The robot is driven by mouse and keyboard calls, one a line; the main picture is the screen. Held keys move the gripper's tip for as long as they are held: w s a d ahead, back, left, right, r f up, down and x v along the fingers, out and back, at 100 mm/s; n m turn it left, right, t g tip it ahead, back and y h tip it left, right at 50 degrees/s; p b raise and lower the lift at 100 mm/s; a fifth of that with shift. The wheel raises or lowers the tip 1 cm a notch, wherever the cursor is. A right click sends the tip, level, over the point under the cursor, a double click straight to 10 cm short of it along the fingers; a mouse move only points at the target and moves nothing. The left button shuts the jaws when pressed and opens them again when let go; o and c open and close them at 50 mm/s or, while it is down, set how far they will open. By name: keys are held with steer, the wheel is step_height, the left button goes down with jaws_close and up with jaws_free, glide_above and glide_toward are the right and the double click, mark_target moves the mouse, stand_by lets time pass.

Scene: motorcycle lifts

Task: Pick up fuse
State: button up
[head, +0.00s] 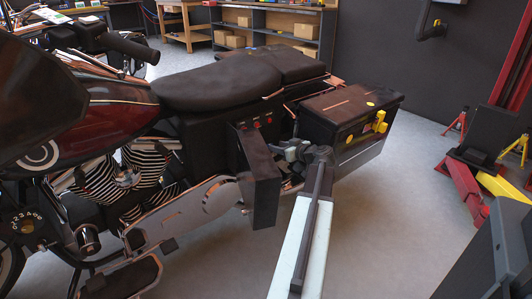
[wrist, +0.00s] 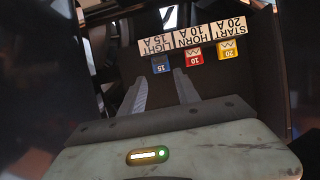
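In the wrist view, a row of fuses sits in a dark panel under an upside-down white label strip (wrist: 192,36). The blue fuse (wrist: 161,65) is marked 15, the red fuse (wrist: 194,54) 10, and the yellow fuse (wrist: 228,50) 20. My gripper (wrist: 158,77) is open and empty. Its two fingers point toward the panel, just below the blue fuse in the picture. In the head view, my gripper (head: 288,150) is beside the motorcycle's open side compartment (head: 262,185). The fuses are too small to tell apart there.
The motorcycle (head: 215,80) fills the left and middle. A dark flap hangs open close to my gripper. A dark saddlebag (head: 350,108) with a yellow latch (head: 380,121) is behind my arm. Red stands (head: 470,190) are at the right, with clear floor between.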

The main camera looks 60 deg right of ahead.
steer(key=b+x, duration=0.1)
steer(key=x, duration=0.5)
steer(key=shift+w+a+f+b, duration=0.1)
steer(key=shift+w+f+b, duration=0.15)
steer(key=shift+b, duration=0.15)
steer(key=shift+r, duration=0.1)
jaws_close()
